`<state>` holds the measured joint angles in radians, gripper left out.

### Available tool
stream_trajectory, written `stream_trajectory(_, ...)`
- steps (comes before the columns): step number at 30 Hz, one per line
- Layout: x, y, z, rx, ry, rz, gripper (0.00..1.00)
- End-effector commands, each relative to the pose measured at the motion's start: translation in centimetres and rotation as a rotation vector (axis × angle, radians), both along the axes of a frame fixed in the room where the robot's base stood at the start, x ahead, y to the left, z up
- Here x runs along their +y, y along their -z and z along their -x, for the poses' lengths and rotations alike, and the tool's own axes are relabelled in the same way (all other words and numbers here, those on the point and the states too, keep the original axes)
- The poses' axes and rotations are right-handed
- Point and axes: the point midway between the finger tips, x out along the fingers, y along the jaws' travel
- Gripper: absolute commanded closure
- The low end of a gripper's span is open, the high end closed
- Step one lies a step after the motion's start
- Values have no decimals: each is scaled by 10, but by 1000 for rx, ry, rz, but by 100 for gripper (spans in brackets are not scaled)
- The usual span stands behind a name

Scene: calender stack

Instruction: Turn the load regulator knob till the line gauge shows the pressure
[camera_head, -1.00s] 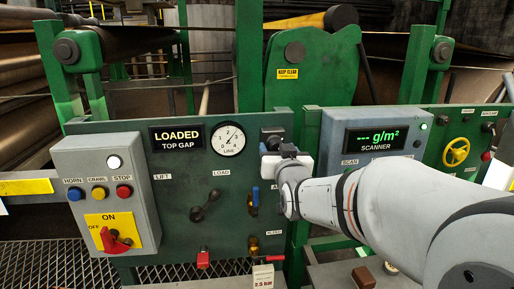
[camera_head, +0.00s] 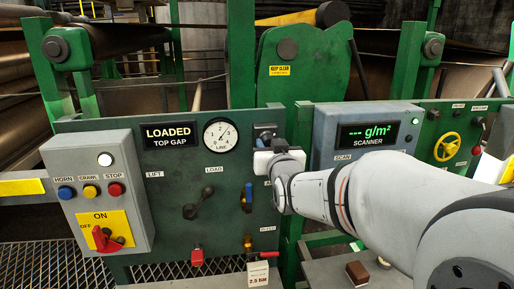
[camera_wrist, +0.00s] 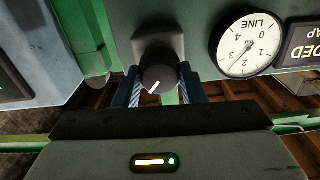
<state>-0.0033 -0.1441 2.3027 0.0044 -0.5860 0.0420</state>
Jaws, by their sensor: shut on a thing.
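The load regulator (camera_head: 264,131) is a dark block on the green panel, right of the line gauge; the arm hides its front in the head view. In the wrist view its black round knob (camera_wrist: 158,77) has a white mark pointing to the lower left. My gripper (camera_wrist: 161,95) is shut on the knob, one finger on each side. The line gauge (camera_head: 220,134) has a white dial numbered 0 to 4, and its needle points up and right, a little past 2. The gauge also shows, turned over, in the wrist view (camera_wrist: 249,46).
A card (camera_head: 257,276) reading "2.5 bar" stands below the panel. A lever marked LOAD (camera_head: 198,203) and valves with blue and red handles sit near the arm. A switch box (camera_head: 103,180) is at left, a scanner display (camera_head: 367,136) at right.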

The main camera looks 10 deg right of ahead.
Motion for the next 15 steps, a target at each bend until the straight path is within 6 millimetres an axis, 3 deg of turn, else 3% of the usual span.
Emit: stream_trajectory(15,-1,0,0,-2,1,99,86)
